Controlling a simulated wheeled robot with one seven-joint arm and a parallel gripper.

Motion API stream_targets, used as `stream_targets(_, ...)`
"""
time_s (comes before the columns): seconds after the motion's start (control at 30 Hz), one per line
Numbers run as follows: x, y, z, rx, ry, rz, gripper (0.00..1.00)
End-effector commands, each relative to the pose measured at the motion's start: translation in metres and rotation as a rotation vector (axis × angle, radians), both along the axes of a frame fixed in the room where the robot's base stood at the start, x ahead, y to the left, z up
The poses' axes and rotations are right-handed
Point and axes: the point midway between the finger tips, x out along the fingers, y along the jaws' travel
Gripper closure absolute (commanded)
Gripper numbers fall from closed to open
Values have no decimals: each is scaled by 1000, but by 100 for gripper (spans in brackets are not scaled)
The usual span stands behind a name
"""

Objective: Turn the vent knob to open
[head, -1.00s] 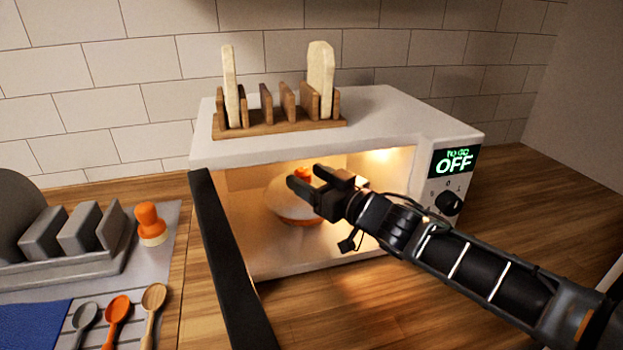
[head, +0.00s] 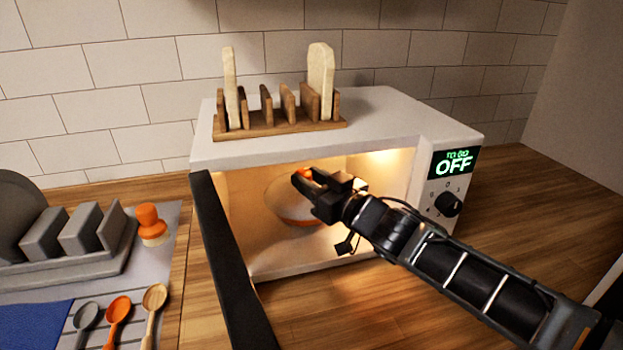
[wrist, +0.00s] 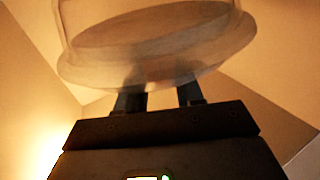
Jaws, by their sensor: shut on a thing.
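The orange vent knob (head: 306,174) is on top of a pale, see-through domed cover (head: 282,200) with an orange rim, inside the lit microwave (head: 395,104). My gripper (head: 305,181) reaches in through the open front and is shut on the knob, with its fingers hiding most of it. In the wrist view, the cover (wrist: 160,60) fills the top. The two dark fingers of my gripper (wrist: 160,100) point at it, and the knob cannot be made out there. How far the knob is turned cannot be told.
The microwave door (head: 232,262) stands open at the left. A wooden toast rack (head: 280,122) holds bread on top.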

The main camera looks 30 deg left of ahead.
Motion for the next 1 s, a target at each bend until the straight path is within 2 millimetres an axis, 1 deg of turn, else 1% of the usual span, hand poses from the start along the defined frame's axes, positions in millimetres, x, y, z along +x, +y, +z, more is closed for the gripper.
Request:
stream_targets(0.6,-10,5,-5,-2,8,-295,94)
stream_targets(1.0,-12,7,-5,-6,2,-444,94)
